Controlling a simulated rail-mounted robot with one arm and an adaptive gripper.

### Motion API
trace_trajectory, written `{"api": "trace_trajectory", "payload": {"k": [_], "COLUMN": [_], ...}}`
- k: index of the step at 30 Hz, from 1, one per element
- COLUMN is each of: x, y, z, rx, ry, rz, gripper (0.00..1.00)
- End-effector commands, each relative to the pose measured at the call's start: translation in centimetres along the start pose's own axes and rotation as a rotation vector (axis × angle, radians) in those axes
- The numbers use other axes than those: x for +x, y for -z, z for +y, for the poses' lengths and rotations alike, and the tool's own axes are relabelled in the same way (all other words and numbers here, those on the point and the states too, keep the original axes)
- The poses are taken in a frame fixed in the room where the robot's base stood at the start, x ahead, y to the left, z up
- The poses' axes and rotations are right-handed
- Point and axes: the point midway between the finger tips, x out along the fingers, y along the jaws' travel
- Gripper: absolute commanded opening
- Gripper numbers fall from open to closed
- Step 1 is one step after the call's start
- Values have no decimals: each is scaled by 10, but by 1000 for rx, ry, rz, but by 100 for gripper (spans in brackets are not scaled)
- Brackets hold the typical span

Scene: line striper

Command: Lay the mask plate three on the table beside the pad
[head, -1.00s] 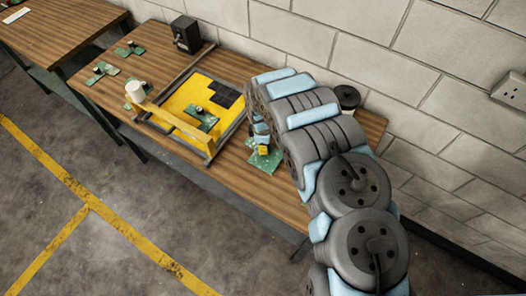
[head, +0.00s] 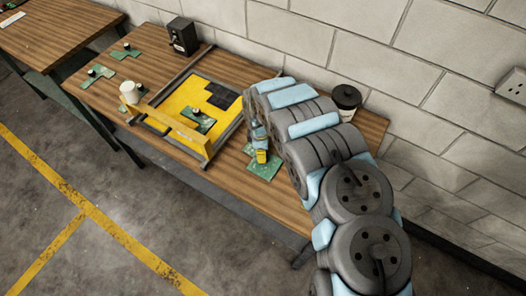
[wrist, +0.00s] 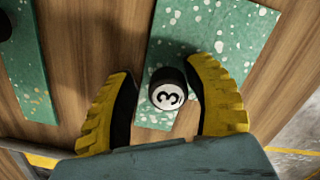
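Mask plate three is a green speckled plate (wrist: 200,45) with a dark round knob marked 3 (wrist: 168,90) in the wrist view. It lies on the wooden table, and in the head view the plate (head: 265,166) is right of the pad, partly hidden by my arm. My gripper (wrist: 167,98) is open, its yellow fingers on either side of the knob. The right finger is very close to the knob; a gap shows on the left. In the head view my gripper (head: 261,156) is low over the plate. The yellow pad (head: 180,90) has black cells.
A green plate (head: 198,120) sits on the pad. Other green plates (head: 125,52) lie at the far left. A black box (head: 183,36) and dark cup (head: 346,100) stand at the back.

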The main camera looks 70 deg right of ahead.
Motion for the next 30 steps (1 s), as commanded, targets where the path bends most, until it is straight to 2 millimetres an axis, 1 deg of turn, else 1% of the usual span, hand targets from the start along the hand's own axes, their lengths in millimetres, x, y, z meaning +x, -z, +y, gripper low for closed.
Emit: {"api": "trace_trajectory", "payload": {"k": [7,12,20,24,30], "x": [2,-4,-26,-42,-60], "y": [0,0,-1,0,-1], "z": [-2,-1,-2,0,-1], "rx": [0,-1,1,-2,0], "ry": [4,3,4,0,2], "rz": [-1,-1,-3,-2,-2], "gripper": [54,54,54,54,54]}}
